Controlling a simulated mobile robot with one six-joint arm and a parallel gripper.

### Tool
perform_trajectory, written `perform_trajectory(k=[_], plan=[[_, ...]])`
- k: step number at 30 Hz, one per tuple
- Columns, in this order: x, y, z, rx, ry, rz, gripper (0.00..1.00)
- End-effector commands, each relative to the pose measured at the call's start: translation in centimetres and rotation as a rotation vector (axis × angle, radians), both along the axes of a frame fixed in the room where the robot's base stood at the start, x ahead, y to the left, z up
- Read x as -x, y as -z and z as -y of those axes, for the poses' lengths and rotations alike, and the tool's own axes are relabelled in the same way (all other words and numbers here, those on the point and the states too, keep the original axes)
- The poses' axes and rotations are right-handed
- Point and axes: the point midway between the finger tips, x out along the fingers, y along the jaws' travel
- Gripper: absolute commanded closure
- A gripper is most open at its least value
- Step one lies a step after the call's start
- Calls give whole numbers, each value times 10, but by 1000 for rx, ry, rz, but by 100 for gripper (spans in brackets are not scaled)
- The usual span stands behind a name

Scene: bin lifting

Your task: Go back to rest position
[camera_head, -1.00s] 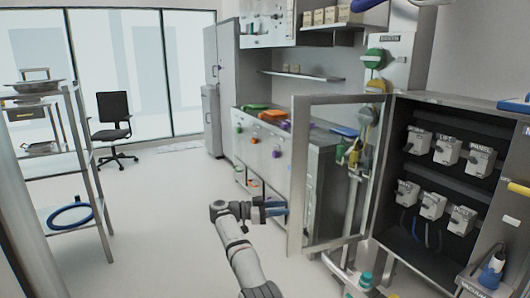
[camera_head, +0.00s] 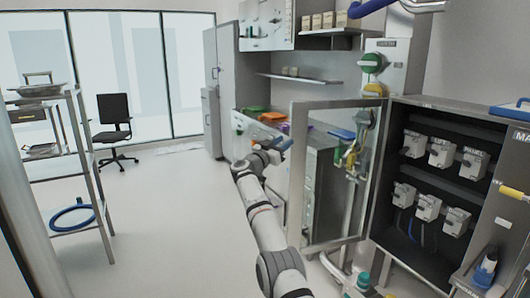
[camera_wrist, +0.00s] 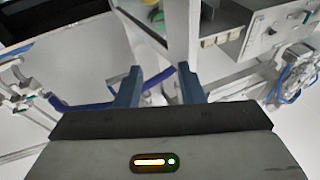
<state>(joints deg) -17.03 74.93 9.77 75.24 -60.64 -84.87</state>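My gripper (camera_head: 284,146) is at the end of my raised arm, left of the open cabinet door in the head view. In the wrist view its two blue-grey fingers (camera_wrist: 160,84) stand apart with nothing between them. It is open and empty. The open electrical cabinet (camera_head: 447,105) stands at the right with two rows of grey labelled switches (camera_head: 440,152). Its glazed door (camera_head: 297,185) is swung open to the left. My gripper overlaps the workbench behind it in the picture; I see no clear contact.
A metal shelf rack (camera_head: 98,205) stands at the left with a blue ring (camera_head: 72,217) on it. A black chair (camera_head: 114,112) is near the windows. A workbench with colored items (camera_head: 272,115) runs behind the door. The floor (camera_head: 165,215) in the middle is clear.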

Motion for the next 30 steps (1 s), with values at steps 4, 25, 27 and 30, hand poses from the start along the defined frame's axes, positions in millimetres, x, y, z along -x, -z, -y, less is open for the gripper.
perform_trajectory(k=[4,25,27,30], plan=[[30,-95,6,-2,-261,43,65],[297,-56,13,-234,-912,-808,65],[346,-34,23,-286,-905,-929,65],[415,-2,38,-359,-872,-1094,65]])
